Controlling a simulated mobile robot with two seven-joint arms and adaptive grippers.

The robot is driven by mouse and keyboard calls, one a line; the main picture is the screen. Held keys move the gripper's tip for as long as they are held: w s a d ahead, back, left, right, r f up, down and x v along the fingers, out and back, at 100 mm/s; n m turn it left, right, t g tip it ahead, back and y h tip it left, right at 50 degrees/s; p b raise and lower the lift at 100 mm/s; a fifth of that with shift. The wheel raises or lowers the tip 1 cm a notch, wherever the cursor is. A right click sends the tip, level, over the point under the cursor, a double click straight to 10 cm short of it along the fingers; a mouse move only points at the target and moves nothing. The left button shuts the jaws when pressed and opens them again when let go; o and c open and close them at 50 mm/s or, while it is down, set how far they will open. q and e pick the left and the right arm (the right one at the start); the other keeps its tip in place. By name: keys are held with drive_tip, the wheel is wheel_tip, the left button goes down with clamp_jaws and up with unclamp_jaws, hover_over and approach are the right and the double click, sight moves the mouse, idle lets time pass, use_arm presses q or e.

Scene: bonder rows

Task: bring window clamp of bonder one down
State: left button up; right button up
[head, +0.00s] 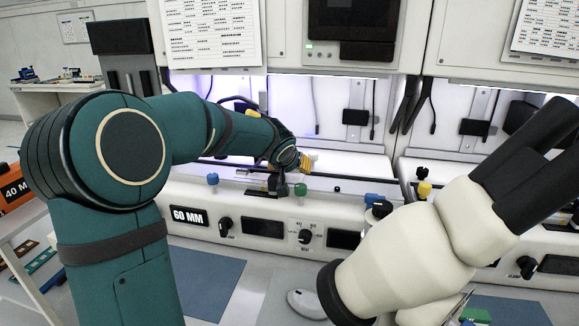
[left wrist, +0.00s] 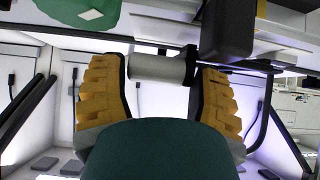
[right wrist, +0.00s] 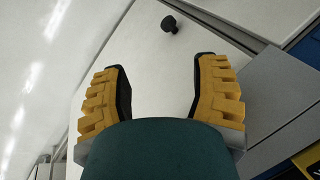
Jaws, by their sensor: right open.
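My left gripper (head: 305,162) is at the front edge of this bay, above the green knob (head: 300,190) and beside dark fittings (head: 268,182). In the left wrist view, my left gripper (left wrist: 160,85) is spread wide. I cannot tell which part is the window clamp. My right gripper (right wrist: 161,90) is open and empty, and not seen in the head view.
A white microscope (head: 410,240) with black eyepieces fills the front right. A blue knob (head: 213,179) stands on the panel left of my gripper. Another bonder bay (head: 460,165) is at the right. A black knob (right wrist: 170,24) lies beyond my right gripper. Blue mats (head: 213,288) cover the bench.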

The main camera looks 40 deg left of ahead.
use_arm(q)
drive_tip(key=o, duration=0.5)
drive_tip(key=shift+c, duration=0.2)
drive_tip(key=v, duration=0.7)
drive_tip(key=v, duration=1.2)
